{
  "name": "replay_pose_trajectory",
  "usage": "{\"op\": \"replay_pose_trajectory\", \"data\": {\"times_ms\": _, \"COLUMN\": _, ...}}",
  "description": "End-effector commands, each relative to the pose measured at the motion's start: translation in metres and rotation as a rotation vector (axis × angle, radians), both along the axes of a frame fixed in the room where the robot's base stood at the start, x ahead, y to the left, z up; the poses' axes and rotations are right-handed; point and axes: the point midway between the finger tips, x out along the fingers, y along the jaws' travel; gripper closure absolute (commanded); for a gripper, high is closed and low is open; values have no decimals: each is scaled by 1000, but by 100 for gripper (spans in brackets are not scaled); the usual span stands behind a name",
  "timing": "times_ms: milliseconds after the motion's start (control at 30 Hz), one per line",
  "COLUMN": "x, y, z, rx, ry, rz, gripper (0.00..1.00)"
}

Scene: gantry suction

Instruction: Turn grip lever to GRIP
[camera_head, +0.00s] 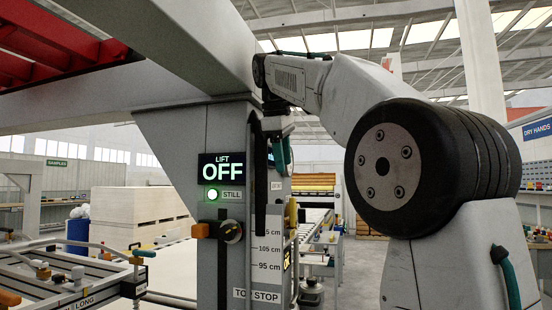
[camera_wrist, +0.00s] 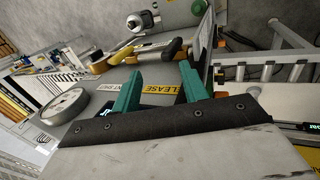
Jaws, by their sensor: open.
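My gripper (camera_wrist: 160,88) shows in the wrist view with its two green fingers apart and nothing between them. Beyond the fingers is a grey panel face with a yellow RELEASE label (camera_wrist: 160,84), partly hidden by a finger. In the head view my gripper (camera_head: 281,152) is beside the grey column (camera_head: 174,150), mostly seen from the side.
A round gauge (camera_wrist: 64,106) is left of the fingers in the wrist view. A metal frame (camera_head: 75,275) stands at lower left.

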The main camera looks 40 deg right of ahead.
Motion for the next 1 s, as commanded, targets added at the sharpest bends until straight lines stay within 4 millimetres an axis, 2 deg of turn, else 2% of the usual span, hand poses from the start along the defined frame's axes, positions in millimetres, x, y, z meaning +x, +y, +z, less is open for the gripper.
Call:
{"op": "replay_pose_trajectory", "data": {"times_ms": 100, "x": 5, "y": 13, "z": -1, "rx": 1, "ry": 2, "rz": 27, "gripper": 56}}
{"op": "replay_pose_trajectory", "data": {"times_ms": 233, "x": 8, "y": 19, "z": -2, "rx": 2, "ry": 4, "rz": 42, "gripper": 56}}
{"op": "replay_pose_trajectory", "data": {"times_ms": 800, "x": 7, "y": 18, "z": -2, "rx": 3, "ry": 4, "rz": 40, "gripper": 56}}
{"op": "replay_pose_trajectory", "data": {"times_ms": 933, "x": 1, "y": 23, "z": -9, "rx": 14, "ry": 1, "rz": 29, "gripper": 56}}
{"op": "replay_pose_trajectory", "data": {"times_ms": 1000, "x": -8, "y": 30, "z": -19, "rx": 32, "ry": -3, "rz": 10, "gripper": 56}}
